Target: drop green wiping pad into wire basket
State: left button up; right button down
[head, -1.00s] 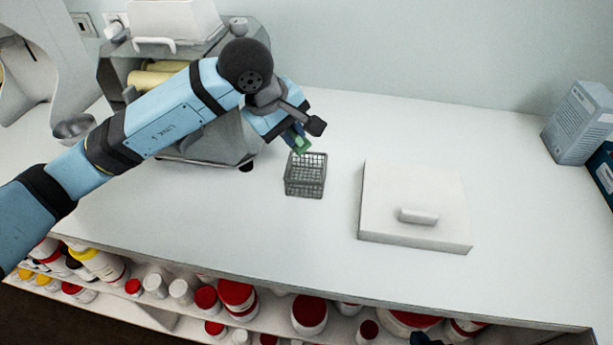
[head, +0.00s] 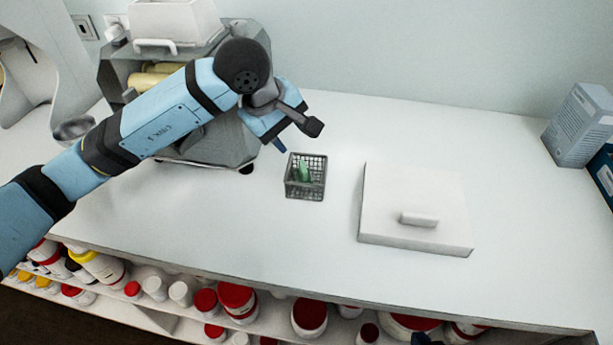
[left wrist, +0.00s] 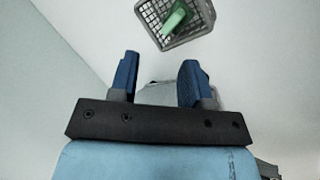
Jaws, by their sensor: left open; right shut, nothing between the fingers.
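The green wiping pad (head: 303,171) is in the grey wire basket (head: 305,194), tilted, with its upper end near the rim. The left wrist view also shows the pad (left wrist: 174,18) inside the basket (left wrist: 207,14), beyond my fingertips. My left gripper (head: 281,146) is open and empty, just above and to the left of the basket; its two blue fingers (left wrist: 160,64) stand apart in the left wrist view. A small dark tip of my right gripper (head: 426,338) shows at the bottom edge of the head view, shut and far from the basket.
A white lidded box (head: 415,205) stands right of the basket. A grey machine (head: 235,140) stands behind my left arm. Boxes (head: 580,125) stand at the far right. Several jars (head: 237,298) fill the shelf below the counter. The counter (head: 190,225) is clear in front.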

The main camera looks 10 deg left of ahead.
pick_arm(q)
jog(key=v, duration=1.2)
jog(key=shift+s+r, duration=0.15)
jog(key=shift+r, duration=0.05)
jog(key=shift+a, duration=0.1)
